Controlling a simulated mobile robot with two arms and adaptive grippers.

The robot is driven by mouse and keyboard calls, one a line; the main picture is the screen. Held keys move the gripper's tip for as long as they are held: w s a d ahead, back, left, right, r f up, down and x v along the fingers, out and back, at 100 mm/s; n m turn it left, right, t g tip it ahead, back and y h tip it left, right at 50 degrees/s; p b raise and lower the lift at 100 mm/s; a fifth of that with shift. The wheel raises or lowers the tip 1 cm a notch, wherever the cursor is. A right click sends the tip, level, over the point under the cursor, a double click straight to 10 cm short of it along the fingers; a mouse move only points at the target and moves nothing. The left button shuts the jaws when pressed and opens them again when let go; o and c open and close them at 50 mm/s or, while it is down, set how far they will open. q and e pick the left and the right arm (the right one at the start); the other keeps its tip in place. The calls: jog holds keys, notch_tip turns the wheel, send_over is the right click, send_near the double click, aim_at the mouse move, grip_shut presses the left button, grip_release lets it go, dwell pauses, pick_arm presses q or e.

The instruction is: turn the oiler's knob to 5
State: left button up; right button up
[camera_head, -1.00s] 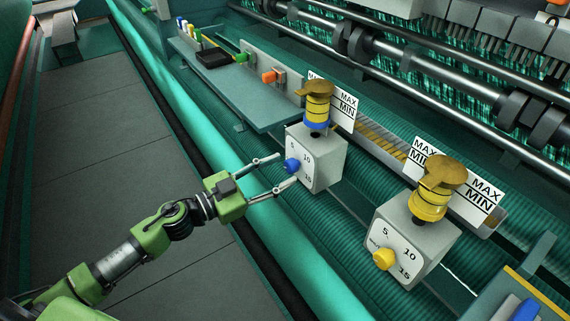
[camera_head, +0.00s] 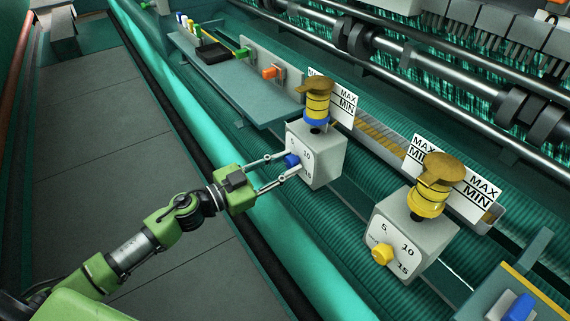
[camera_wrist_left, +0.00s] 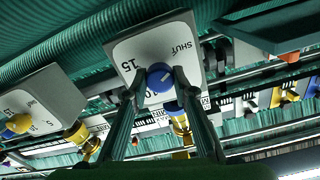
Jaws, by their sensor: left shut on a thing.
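The near oiler is a grey box (camera_head: 325,160) with a yellow cup, a brass lid and a blue band on top. In the left wrist view, the blue knob (camera_wrist_left: 160,77) sits between the fingertips (camera_wrist_left: 159,84). A pale mark on the knob points to the upper right, roughly toward the word SHUT (camera_wrist_left: 181,48). The number 15 is left of the knob; 5 is not clear there. My right gripper is not in view.
A second oiler (camera_head: 415,237) with a yellow knob (camera_head: 382,254) stands to the right. MIN/MAX cards (camera_head: 470,185) stand behind the oilers. A teal shelf (camera_head: 255,100) with a black tray (camera_head: 213,53) lies to the left. Grey floor (camera_head: 90,160) is clear.

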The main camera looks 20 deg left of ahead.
pick_arm(q)
jog(key=shift+m, duration=0.4)
jog(key=m, duration=0.2)
jog(key=shift+m, duration=0.4)
jog(key=m, duration=0.3)
jog(key=shift+m+b, duration=0.3)
jog(key=m+b, duration=0.1)
jog(key=m, duration=0.3)
jog(key=shift+f+m, duration=0.1)
jog(key=shift+m, duration=0.2)
jog(key=shift+m+b, duration=0.6)
jog(key=shift+m, duration=1.3)
jog(key=o, duration=1.1)
